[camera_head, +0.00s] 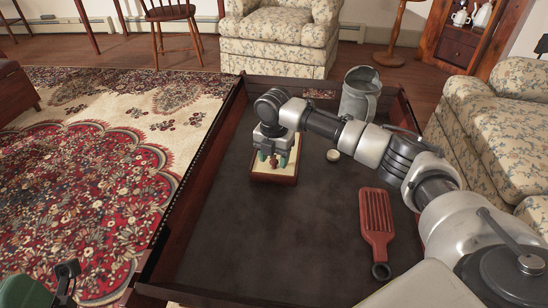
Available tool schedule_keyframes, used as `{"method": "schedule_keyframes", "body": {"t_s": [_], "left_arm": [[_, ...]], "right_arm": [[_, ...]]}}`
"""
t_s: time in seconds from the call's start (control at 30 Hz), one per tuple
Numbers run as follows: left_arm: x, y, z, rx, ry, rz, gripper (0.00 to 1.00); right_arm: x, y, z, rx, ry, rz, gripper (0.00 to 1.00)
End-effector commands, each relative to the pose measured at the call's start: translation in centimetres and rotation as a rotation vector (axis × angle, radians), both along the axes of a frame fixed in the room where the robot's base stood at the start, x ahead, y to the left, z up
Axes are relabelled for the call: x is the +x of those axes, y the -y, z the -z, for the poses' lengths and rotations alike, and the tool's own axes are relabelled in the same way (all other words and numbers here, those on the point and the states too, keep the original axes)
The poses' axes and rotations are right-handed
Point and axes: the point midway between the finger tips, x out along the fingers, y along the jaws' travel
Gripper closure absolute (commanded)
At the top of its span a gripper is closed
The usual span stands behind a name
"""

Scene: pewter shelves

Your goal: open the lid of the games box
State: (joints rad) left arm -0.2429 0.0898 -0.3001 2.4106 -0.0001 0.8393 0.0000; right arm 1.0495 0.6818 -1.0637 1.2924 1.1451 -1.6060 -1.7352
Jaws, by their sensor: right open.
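The games box (272,179) is a small box with a cream top and brown wooden sides. It stands on the dark tray-like surface, left of its middle towards the back. My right gripper (272,161) points down directly over the box, its two green fingers apart. A small reddish-brown part shows between the fingers, perhaps a knob on the lid. I cannot tell whether the fingers touch it. The lid looks closed, though the gripper hides part of it. At the lower left corner, a green and dark part, likely my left gripper (45,288), is cut off by the frame edge.
A grey metal pitcher (356,97) stands at the back right of the surface. A small round pale item (333,155) lies below my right forearm. A reddish slotted paddle (376,220) lies at the right. Raised wooden edges (190,180) border the surface; its front middle is clear.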

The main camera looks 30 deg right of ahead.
Motion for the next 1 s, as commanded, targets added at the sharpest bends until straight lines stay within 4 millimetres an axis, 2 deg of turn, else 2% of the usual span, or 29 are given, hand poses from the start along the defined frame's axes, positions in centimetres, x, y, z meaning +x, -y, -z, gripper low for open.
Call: {"method": "schedule_keyframes", "body": {"t_s": [0.07,0.3,0.4,0.83,0.93,1.0], "left_arm": [[0.0,0.0,0.0,0.0,0.0,0.0,0.44],[0.0,0.0,0.0,0.0,0.001,0.0,0.44],[0.0,0.0,0.0,0.0,0.001,0.0,0.44],[-0.2,0.0,-0.6,-0.005,-0.003,0.001,0.44],[-0.5,-0.1,0.4,-0.001,-0.05,0.002,0.44],[-0.8,-0.2,0.3,-0.004,-0.063,0.003,0.44]], "right_arm": [[0.0,0.0,0.0,0.0,0.0,0.0,0.51],[0.0,0.0,0.0,0.0,0.0,0.0,0.88],[0.0,0.0,0.0,0.0,0.0,0.0,1.0],[-0.4,-0.3,-0.2,0.0,0.0,0.0,1.0],[-0.8,-0.6,-0.3,-0.001,-0.001,-0.001,1.0],[-1.1,-0.8,-0.4,0.0,-0.001,-0.001,1.0]]}}
